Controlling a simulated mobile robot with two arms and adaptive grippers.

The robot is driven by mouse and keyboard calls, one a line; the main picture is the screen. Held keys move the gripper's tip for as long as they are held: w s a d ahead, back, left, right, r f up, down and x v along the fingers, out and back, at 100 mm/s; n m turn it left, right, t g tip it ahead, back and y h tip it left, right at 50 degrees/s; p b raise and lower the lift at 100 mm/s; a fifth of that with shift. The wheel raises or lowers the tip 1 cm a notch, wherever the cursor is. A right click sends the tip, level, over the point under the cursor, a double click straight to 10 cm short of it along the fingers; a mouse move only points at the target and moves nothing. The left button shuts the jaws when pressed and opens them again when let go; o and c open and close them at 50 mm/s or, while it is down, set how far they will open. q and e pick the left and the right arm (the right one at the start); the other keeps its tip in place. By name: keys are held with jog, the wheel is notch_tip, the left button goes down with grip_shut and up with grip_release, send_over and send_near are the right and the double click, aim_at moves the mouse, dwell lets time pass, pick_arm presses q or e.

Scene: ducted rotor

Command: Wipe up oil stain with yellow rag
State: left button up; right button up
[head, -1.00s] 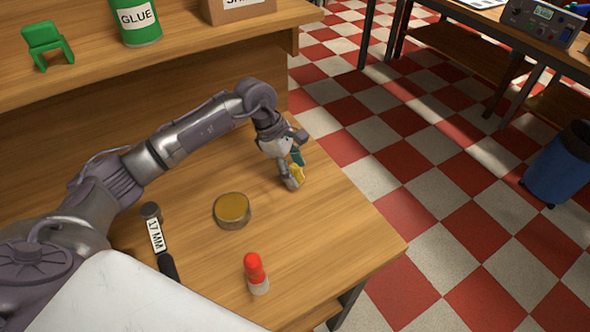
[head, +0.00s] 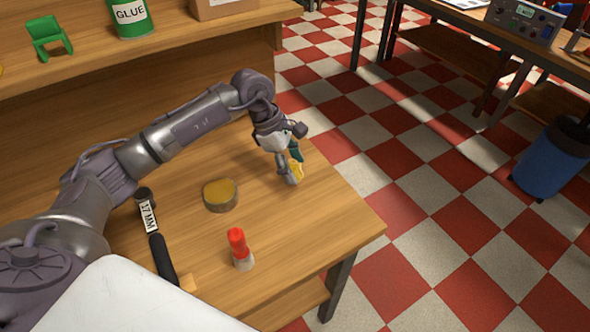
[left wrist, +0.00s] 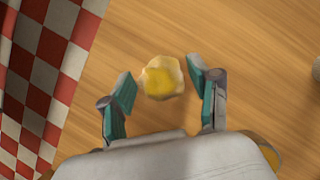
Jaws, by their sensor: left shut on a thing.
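My left gripper (head: 296,174) is low over the right part of the wooden workbench (head: 330,215), near its right edge. It is shut on the small, crumpled yellow rag (head: 298,170). In the left wrist view the rag (left wrist: 163,78) shows pale edges and a yellow middle, between the teal finger pads of the gripper (left wrist: 160,82). I cannot tell whether the rag touches the bench. I cannot make out an oil stain; the rag and gripper may cover it. My right gripper is not in view.
A round tin (head: 220,196), a red-capped bottle (head: 240,250) and a 17 MM tool (head: 155,235) are on the bench. The shelf holds a green chair (head: 49,38), a glue can (head: 131,16) and a box (head: 225,8). A blue bin (head: 550,160) stands on the floor.

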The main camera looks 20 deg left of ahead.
pick_arm(q)
notch_tip(320, 180, up, 2)
jog(key=shift+w+a+p, duration=0.1)
jog(key=shift+p, duration=0.25)
jog(key=shift+r+p, duration=0.7)
jog(key=shift+r, duration=0.8)
